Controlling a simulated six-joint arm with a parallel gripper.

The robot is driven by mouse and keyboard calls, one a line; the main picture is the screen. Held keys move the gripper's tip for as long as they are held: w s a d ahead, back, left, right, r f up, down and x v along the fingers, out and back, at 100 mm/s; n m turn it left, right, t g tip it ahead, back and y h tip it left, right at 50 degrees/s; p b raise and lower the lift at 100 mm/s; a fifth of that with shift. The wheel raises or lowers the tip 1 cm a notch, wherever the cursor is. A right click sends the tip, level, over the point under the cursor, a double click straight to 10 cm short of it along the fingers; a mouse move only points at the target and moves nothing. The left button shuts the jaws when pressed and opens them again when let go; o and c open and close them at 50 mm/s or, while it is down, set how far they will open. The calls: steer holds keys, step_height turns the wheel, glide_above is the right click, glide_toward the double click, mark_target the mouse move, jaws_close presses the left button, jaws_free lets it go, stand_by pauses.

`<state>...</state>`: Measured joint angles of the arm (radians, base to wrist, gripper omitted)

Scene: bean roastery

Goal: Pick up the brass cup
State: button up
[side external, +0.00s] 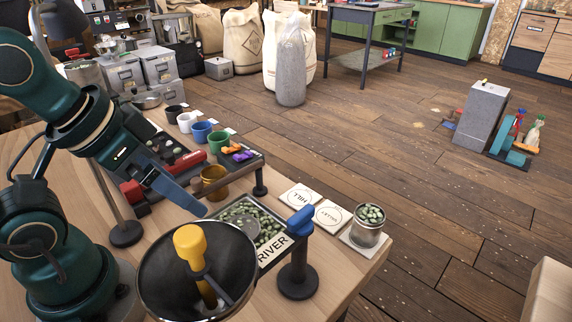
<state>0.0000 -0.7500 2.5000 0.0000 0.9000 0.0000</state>
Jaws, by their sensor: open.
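The brass cup (214,181) stands upright on the table in the side external view, beside the dark rack and behind the bean tray. My gripper (197,206) reaches in from the left. Its long blue finger points down and right, with the tip just in front of and below the cup in the picture; I cannot tell the depth gap. Only one finger shows clearly; the other is hidden. The gripper is open, with nothing seen between its jaws.
In front are a dark bowl (152,280) with a yellow-handled tool, a green-bean tray (268,259), a blue-topped post (298,268) and a bean-filled metal cup (367,235).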

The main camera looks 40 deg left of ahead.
stand_by(0.3)
steer(key=shift+c, duration=1.2)
step_height(320, 180, up, 6)
steer(key=f, duration=0.1)
steer(key=n+g, duration=0.1)
steer(key=g, duration=0.5)
glide_above(214, 175)
steer(key=s+d, duration=0.1)
steer(key=d, duration=0.1)
step_height(214, 175, down, 18)
steer(key=shift+s+f, duration=0.1)
steer(key=shift+f, duration=0.05)
